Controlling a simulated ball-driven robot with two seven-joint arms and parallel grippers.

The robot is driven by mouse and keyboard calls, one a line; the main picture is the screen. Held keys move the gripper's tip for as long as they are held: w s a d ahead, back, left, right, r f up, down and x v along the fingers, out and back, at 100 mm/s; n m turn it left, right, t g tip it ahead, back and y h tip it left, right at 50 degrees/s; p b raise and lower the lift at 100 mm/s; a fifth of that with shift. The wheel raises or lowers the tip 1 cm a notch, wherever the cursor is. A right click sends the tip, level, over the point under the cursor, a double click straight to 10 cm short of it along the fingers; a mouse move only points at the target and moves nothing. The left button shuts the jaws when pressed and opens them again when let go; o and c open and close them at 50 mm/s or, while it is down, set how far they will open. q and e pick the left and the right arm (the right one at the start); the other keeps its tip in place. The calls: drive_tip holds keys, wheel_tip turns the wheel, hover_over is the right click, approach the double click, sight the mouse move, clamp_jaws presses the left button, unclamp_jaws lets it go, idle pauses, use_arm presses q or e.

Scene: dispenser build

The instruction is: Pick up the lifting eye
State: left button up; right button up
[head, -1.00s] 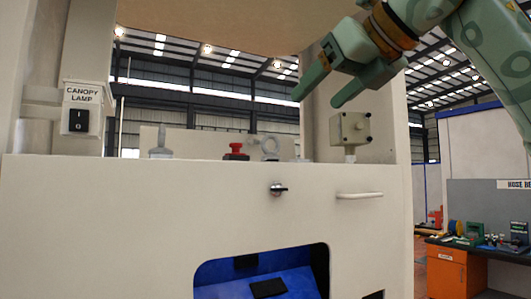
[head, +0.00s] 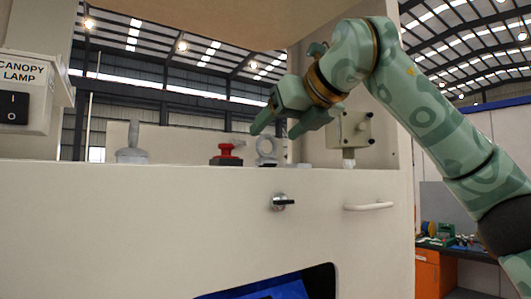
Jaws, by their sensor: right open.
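The lifting eye (head: 266,148) is a grey ring standing upright on top of the cream cabinet, behind its front edge. My right gripper (head: 272,133) comes in from the upper right. In the picture the fingertips lie just above the lifting eye, one to each side. I cannot tell how far apart they are in depth. The foot of the lifting eye is partly hidden by the cabinet's front edge. My left gripper is not in view.
A beige box (head: 351,134) stands to the right, close to my gripper. The cabinet front (head: 150,225) has a black knob (head: 283,202) and a white handle (head: 368,206).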

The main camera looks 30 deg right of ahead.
drive_tip(key=shift+w+f, duration=0.3)
drive_tip(key=shift+w, duration=0.25)
drive_tip(key=x, duration=0.2)
drive_tip(key=p+x, duration=0.1)
drive_tip(key=x, duration=0.1)
drive_tip(key=shift+w+f+p, duration=0.2)
drive_tip(key=shift+f+p, duration=0.1)
drive_tip(key=shift+f, duration=0.05)
drive_tip(key=shift+s, duration=0.3)
drive_tip(key=c, duration=1.1)
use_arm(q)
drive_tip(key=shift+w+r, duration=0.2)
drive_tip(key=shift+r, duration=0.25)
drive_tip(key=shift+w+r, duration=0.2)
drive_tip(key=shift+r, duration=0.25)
use_arm(e)
drive_tip(key=shift+w, duration=0.15)
